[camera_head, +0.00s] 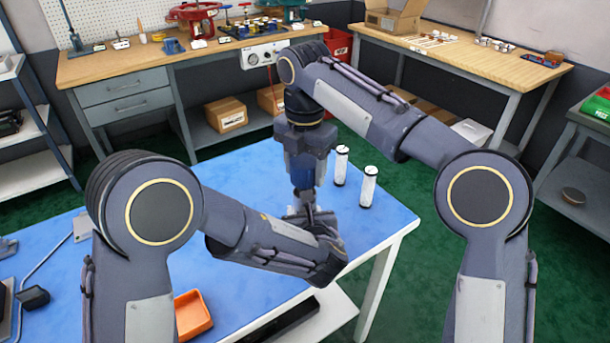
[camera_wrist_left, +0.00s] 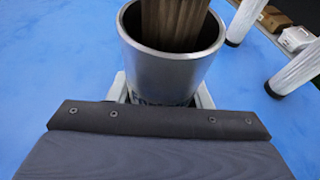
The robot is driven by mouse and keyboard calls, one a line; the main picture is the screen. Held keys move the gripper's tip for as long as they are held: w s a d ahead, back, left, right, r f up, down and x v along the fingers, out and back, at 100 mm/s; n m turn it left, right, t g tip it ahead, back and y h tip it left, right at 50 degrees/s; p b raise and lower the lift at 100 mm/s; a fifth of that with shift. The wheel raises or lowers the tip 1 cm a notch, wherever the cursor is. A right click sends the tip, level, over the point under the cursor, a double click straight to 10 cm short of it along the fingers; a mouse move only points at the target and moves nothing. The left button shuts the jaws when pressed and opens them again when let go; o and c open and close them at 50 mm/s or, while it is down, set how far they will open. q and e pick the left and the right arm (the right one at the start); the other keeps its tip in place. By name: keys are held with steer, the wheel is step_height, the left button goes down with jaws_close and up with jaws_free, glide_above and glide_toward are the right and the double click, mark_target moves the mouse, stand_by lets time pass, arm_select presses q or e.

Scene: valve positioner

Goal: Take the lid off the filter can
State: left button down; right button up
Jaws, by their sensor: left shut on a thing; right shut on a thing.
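The filter can (camera_wrist_left: 172,68) is a silver metal cylinder, open at the top, in the left wrist view. A brown pleated filter element (camera_wrist_left: 174,22) stands in its mouth and rises past the picture's top edge. My right gripper (camera_head: 304,203) points down over the blue table in the head view, shut on what appears to be the lid, too small and covered to make out. The can's rim shows no lid on it.
Two white cylinders with black ends (camera_head: 341,165) (camera_head: 368,187) stand on the blue table (camera_head: 385,215) close to the right of my right gripper. An orange tray (camera_head: 193,315) lies at the front. A workbench (camera_head: 130,65) runs along the back.

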arm_select(q)
steer(key=c, duration=0.7)
jaws_free()
steer(key=shift+o, duration=0.2)
